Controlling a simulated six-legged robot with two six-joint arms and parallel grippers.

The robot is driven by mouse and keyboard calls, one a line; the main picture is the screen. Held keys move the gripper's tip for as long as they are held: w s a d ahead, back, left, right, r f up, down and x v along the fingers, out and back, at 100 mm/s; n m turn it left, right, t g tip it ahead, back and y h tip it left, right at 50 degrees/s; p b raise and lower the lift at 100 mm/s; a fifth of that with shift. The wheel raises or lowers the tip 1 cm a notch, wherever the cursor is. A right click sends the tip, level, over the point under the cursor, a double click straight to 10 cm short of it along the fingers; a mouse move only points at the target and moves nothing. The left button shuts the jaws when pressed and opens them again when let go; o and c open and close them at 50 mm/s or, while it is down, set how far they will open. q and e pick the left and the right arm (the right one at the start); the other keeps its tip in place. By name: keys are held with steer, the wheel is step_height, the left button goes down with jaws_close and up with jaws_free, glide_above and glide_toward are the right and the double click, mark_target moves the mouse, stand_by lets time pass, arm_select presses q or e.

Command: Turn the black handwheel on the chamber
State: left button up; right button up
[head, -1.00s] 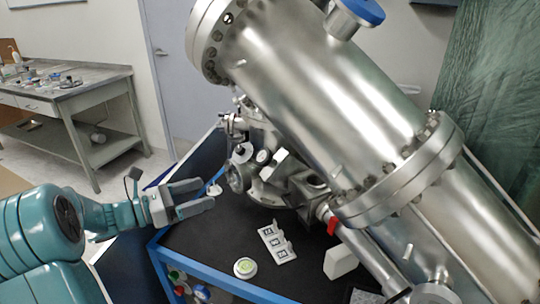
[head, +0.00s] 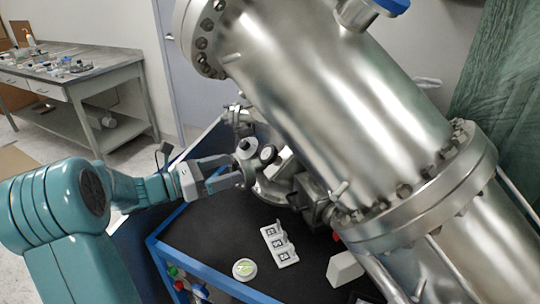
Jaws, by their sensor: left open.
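The large silver chamber (head: 330,90) lies tilted across the right half of the head view. A cluster of small metal fittings sits at its lower left. A small round dark-rimmed knob (head: 268,153) shows there, beside another round part (head: 246,148); I cannot tell for sure which is the black handwheel. My left gripper (head: 238,171) comes in from the left and is open, its two grey fingers pointing right. Its fingertips are at the left edge of the fittings, just below and left of the knob; contact is not clear. My right gripper is not in view.
The chamber stands over a black-topped cart with a blue frame (head: 200,274). On it lie a white plate with square markers (head: 279,245), a round white-green dish (head: 244,269) and a white block (head: 344,269). A grey workbench (head: 85,72) stands at back left.

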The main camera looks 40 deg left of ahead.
mark_target(262, 159)
arm_select(q)
steer(key=x, duration=1)
steer(key=shift+w+d+p, duration=0.2)
steer(key=shift+w+p, duration=0.05)
steer(key=shift+p, duration=0.1)
steer(key=shift+w+d, duration=0.1)
steer(key=shift+w, duration=0.55)
steer(key=shift+s, duration=0.1)
steer(key=c, duration=1)
steer(key=shift+o, duration=0.2)
